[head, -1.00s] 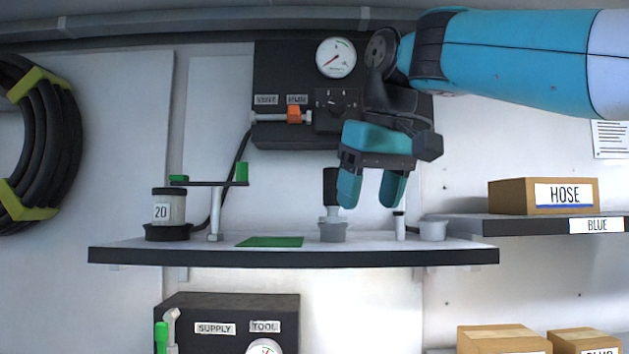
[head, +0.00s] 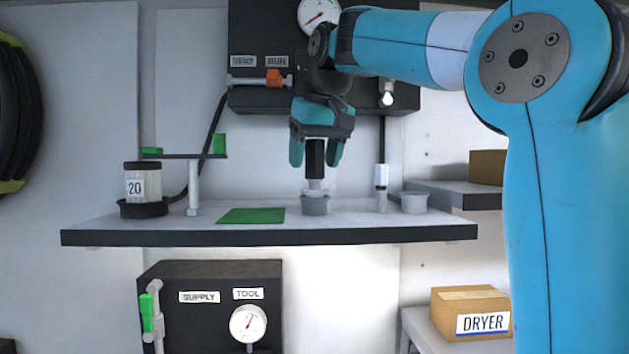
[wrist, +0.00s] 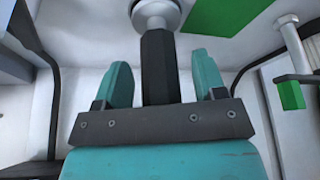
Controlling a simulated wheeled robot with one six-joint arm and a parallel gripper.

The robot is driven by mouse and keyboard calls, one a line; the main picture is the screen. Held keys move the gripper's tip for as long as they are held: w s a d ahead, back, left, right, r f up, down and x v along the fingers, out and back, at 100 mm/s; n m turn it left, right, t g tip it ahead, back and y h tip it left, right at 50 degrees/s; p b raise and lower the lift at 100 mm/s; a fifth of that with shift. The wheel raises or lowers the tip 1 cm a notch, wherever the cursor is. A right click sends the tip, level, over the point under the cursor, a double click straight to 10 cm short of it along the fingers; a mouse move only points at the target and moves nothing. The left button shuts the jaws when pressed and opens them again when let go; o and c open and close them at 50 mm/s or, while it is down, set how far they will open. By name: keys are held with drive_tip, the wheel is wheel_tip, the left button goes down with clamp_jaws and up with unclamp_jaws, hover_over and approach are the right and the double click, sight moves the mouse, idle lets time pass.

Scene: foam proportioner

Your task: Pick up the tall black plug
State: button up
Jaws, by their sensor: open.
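The tall black plug (head: 315,160) stands upright in a grey cup (head: 314,205) on the shelf, with a pale collar below its black body. My gripper (head: 316,160) is open above the shelf, with its teal fingers on either side of the plug's upper part. In the wrist view the black plug (wrist: 160,68) lies between the two fingers (wrist: 157,85), with visible gaps on both sides. The plug's top end is hidden by my gripper's body.
On the shelf (head: 270,237) are a green mat (head: 250,215), a jar marked 20 (head: 142,183), a stand with green ends (head: 194,180), a white-topped post (head: 381,185) and an empty-looking grey cup (head: 414,202). A panel with a gauge (head: 320,14) is behind.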

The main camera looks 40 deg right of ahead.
drive_tip(key=shift+f, duration=0.3)
drive_tip(key=c, duration=1)
drive_tip(key=shift+c, duration=0.2)
drive_tip(key=shift+r, duration=0.15)
